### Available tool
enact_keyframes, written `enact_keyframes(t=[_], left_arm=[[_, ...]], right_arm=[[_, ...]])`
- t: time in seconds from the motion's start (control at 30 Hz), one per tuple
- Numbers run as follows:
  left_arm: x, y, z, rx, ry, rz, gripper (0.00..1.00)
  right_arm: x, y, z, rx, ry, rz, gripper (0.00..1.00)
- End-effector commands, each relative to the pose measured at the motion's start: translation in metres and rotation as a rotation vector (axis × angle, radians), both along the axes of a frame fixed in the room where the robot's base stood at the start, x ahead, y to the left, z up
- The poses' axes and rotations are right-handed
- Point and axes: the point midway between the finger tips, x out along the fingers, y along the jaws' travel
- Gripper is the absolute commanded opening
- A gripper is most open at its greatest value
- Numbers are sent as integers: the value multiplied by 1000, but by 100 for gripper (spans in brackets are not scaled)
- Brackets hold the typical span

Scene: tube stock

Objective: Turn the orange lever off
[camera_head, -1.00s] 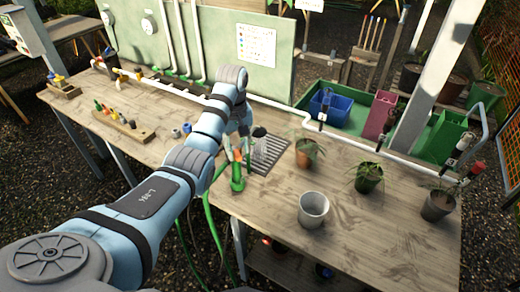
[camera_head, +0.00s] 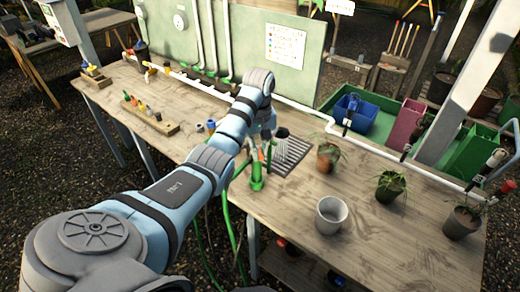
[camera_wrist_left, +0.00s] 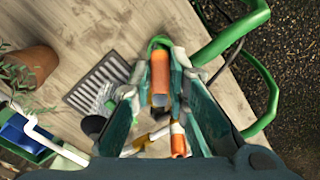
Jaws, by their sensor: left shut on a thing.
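The orange lever (camera_wrist_left: 160,78) shows as a short orange bar between my left fingertips in the left wrist view, with a green ring at its far end. My left gripper (camera_wrist_left: 162,66) is shut on it. In the head view my left gripper (camera_head: 262,138) is at the bench's front edge, just above a green hose fitting (camera_head: 257,176); my arm partly hides the lever there. A second orange piece (camera_wrist_left: 178,138) shows closer to the wrist camera, beside a white and yellow part; I cannot tell how they join. My right gripper is not in view.
A black sprinkler head (camera_head: 282,132) and a grey grate (camera_head: 292,152) are just right of the gripper. A grey pot (camera_head: 331,214) and potted plants (camera_head: 390,188) stand on the right. Green hoses (camera_head: 230,222) hang off the front edge. A wooden rack (camera_head: 150,116) is left.

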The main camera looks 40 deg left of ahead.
Motion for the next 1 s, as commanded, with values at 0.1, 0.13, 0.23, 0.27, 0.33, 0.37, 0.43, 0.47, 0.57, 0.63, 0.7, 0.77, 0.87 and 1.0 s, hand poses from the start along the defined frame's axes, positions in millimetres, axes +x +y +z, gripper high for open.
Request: enact_keyframes(t=[0.1,0.13,0.23,0.27,0.33,0.37,0.43,0.47,0.57,0.63,0.7,0.77,0.87,1.0], left_arm=[[-1,1,0,1,-1,-30,0],[-1,1,0,1,-1,-41,0],[-2,3,0,2,-1,-91,0],[-3,3,0,3,0,-109,0],[-4,5,0,4,-1,-157,0],[-4,5,1,4,-1,-179,0],[-6,7,0,5,0,-237,0],[-6,7,0,4,1,-263,0],[-7,10,0,5,1,-353,0],[-9,12,0,5,2,-417,0],[-10,15,0,6,2,-479,0],[-10,16,0,7,3,-531,0],[-11,19,0,7,4,-610,0],[-12,22,0,10,4,-706,0]], right_arm=[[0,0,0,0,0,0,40],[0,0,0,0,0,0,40],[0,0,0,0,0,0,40],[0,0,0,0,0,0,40],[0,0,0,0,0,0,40],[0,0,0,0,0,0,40],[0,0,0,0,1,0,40],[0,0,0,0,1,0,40],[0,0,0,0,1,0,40],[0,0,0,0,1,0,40],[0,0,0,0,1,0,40],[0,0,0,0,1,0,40],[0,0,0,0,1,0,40],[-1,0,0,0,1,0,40]])
